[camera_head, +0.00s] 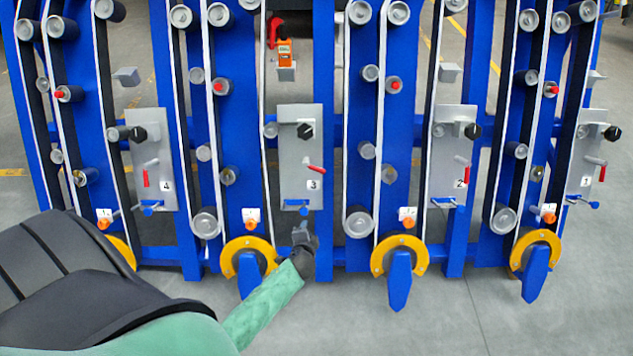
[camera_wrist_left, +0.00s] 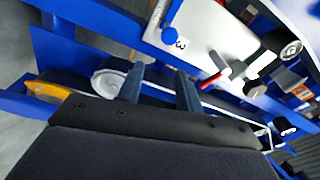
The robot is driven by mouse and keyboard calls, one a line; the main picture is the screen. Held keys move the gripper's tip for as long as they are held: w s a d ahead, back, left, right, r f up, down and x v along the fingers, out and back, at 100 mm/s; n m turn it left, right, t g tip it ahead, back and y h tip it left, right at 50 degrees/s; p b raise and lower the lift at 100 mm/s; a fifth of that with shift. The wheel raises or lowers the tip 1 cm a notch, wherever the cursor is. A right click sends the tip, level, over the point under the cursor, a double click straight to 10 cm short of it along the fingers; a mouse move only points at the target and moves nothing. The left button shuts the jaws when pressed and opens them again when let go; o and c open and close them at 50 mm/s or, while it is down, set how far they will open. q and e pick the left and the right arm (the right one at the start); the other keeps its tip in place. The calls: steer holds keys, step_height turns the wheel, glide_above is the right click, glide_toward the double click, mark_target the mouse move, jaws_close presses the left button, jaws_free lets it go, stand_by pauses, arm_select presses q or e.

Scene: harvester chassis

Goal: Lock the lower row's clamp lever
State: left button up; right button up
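Row 3's grey plate (camera_head: 292,185) carries a red-handled lever (camera_head: 315,169), a black knob (camera_head: 305,131) and a small blue lever (camera_head: 297,203) at its bottom edge. I cannot tell which lever is the lower row's clamp lever. My left gripper (camera_head: 303,232) is just below the plate's blue lever, apart from the red lever. In the left wrist view, its two dark fingers (camera_wrist_left: 160,84) stand apart with nothing between them. The red lever (camera_wrist_left: 211,81) lies beyond the fingers to the right, beside the plate (camera_wrist_left: 210,30). My right gripper is not in view.
Similar plates numbered 4 (camera_head: 150,185), 2 (camera_head: 443,180) and 1 (camera_head: 580,178) stand on the blue frame (camera_head: 325,100). Yellow rings with blue pointed parts (camera_head: 399,280) stick out along the bottom. The grey floor (camera_head: 450,320) in front is clear at right.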

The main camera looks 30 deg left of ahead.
mark_target(317, 168)
arm_select(q)
steer(key=shift+w+a+r+m+t+b, duration=0.9)
steer(key=shift+w+a+r+m, duration=0.5)
steer(key=shift+w, duration=2)
steer(key=shift+w+a+r+m+t+b, duration=0.6)
steer(key=shift+w+a+r+m+t, duration=0.65)
steer(key=shift+w, duration=2.2)
steer(key=shift+w+a+r+m+t+b, duration=0.8)
steer(key=shift+w+a+r+m, duration=0.7)
steer(key=shift+w, duration=1.9)
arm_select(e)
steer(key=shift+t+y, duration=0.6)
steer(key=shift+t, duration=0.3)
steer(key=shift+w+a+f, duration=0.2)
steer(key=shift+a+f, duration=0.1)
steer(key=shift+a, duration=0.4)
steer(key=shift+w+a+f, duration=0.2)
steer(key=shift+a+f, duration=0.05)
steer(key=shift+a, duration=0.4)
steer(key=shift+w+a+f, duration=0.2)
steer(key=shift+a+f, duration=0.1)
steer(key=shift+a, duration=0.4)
arm_select(q)
steer(key=shift+d+f, duration=0.1)
steer(key=shift+c, duration=0.3)
jaws_close()
